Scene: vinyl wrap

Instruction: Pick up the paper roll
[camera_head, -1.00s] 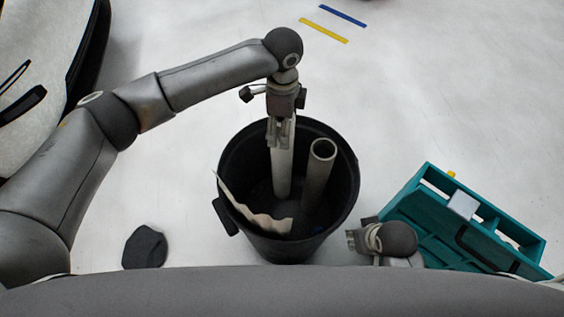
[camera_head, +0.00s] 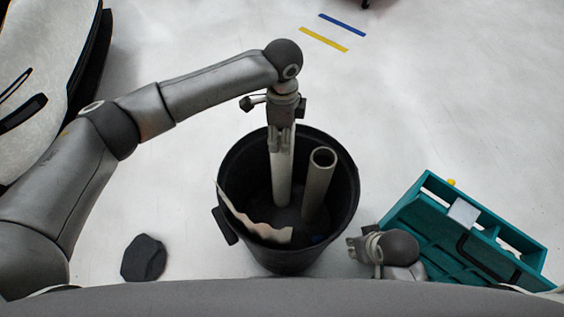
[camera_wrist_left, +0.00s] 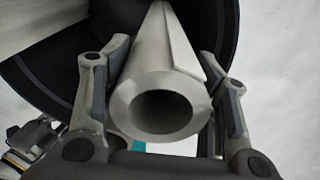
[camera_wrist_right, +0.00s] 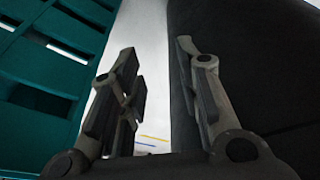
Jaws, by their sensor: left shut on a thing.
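A pale paper roll (camera_head: 282,182) stands nearly upright inside a black bin (camera_head: 229,165). My left gripper (camera_head: 281,143) reaches down over the bin and is shut on the roll's upper end. In the left wrist view the roll's hollow end (camera_wrist_left: 160,88) sits between the two fingers. I cannot tell whether its lower end touches the bin floor. A second, greyer tube (camera_head: 317,185) leans in the bin to the right of the roll. My right gripper (camera_head: 356,246) is low, right of the bin; in the right wrist view (camera_wrist_right: 157,58) it is open and empty.
A torn pale sheet (camera_head: 258,229) lies along the bin's near left side. A teal crate (camera_head: 425,220) stands to the right, close to my right gripper. A dark lump (camera_head: 144,258) lies on the floor at lower left. The floor behind the bin is clear apart from yellow and blue strips.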

